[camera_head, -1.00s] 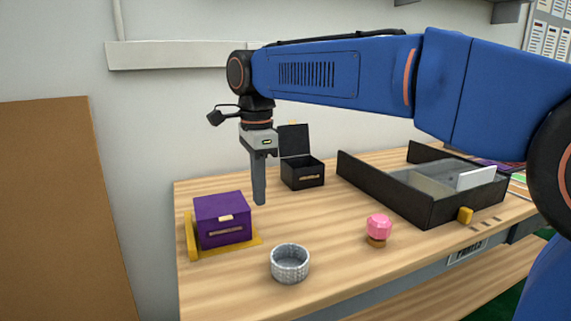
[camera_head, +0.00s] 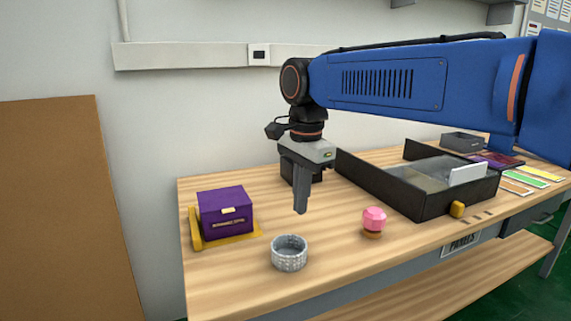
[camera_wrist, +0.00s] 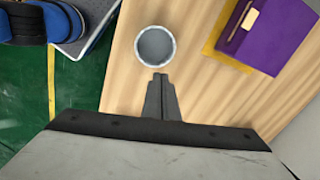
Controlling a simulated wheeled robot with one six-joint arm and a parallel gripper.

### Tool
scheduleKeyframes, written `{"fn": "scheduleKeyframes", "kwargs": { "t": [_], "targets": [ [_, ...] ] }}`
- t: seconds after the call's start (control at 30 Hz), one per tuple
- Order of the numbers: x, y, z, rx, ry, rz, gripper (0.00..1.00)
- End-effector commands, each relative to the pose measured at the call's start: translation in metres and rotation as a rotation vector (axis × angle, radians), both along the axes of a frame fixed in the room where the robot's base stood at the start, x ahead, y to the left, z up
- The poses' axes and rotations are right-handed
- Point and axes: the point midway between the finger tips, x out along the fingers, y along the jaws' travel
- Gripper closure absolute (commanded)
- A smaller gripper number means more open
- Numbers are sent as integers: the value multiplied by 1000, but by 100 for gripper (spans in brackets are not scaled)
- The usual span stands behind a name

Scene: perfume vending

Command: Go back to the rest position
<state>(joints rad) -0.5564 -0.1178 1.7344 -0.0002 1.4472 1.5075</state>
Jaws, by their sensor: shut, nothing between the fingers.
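My gripper (camera_head: 301,205) hangs pointing down above the middle of the wooden table (camera_head: 240,283). Its fingers are shut together with nothing between them. In the wrist view the shut fingers (camera_wrist: 161,82) show just below the round grey cup in the picture. My blue arm reaches in from the right in the head view. The gripper partly hides a small black box (camera_head: 318,175) behind it.
A purple box (camera_head: 226,212) on a yellow base stands at the left. The grey woven cup (camera_head: 289,253) and a pink-topped bottle (camera_head: 374,220) stand near the front edge. A black open tray (camera_head: 440,207) is at right. A grey bin (camera_head: 462,142) stands at the back right.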

Motion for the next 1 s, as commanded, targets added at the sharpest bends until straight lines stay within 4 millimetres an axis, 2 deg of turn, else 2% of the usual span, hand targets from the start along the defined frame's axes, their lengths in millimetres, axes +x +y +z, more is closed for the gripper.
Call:
{"fn": "scheduleKeyframes", "kwargs": {
  "t": [0.2, 0.5, 0.8, 1.0],
  "targets": [
    [-26, -70, -18, 4, -69, 162, 100],
    [-78, -156, -61, -37, -181, 426, 100],
    [-139, -220, -121, -136, -281, 687, 100],
    [-175, -246, -161, -215, -323, 835, 100]
  ]
}}
